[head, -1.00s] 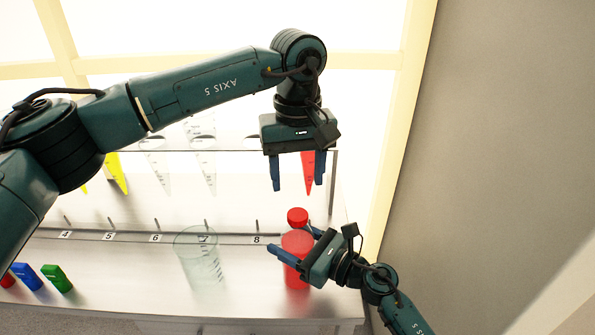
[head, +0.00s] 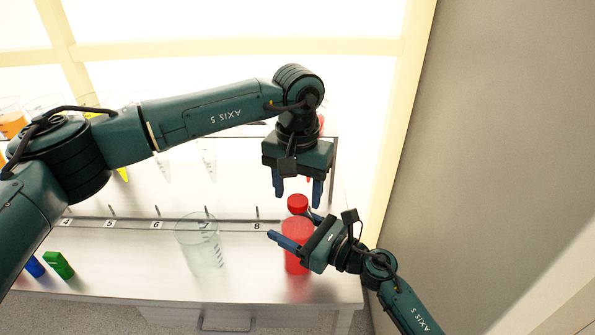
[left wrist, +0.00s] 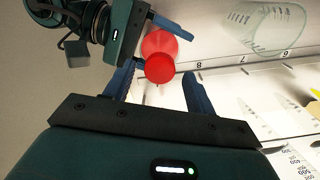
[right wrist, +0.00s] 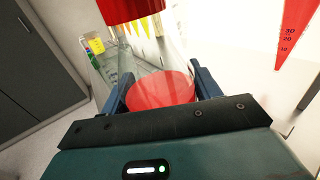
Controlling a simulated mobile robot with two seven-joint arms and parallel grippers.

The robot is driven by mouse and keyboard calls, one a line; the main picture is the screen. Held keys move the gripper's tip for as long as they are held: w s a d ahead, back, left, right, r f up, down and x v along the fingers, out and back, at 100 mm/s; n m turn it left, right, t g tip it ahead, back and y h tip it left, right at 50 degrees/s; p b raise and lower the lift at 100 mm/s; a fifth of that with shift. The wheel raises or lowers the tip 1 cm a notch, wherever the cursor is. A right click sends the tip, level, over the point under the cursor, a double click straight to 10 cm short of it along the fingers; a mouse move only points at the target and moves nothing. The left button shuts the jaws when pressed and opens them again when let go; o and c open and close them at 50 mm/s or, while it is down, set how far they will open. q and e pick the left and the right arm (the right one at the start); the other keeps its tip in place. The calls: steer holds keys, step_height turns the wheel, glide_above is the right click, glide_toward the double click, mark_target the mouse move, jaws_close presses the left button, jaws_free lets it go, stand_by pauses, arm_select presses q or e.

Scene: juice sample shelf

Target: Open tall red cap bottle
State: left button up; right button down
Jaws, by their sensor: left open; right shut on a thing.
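The tall red cap bottle (head: 297,258) stands on the shelf at the right end. It has a clear upper part, red contents and a red cap (head: 298,203). My right gripper (head: 291,234) is shut on the bottle's body from the right; the right wrist view shows the bottle (right wrist: 160,92) between its fingers and the cap (right wrist: 130,8) above. My left gripper (head: 298,189) is open, pointing down just above the cap. In the left wrist view the cap (left wrist: 160,68) lies between and beyond the open fingers, not visibly gripped.
An empty clear beaker (head: 203,246) stands left of the bottle, near label 7. A green block (head: 58,265) and a blue block (head: 35,267) lie at the left front. Cone-shaped tubes hang in a rack behind. A grey wall (head: 490,130) is on the right.

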arm_select(q)
steer(key=shift+f, duration=0.6)
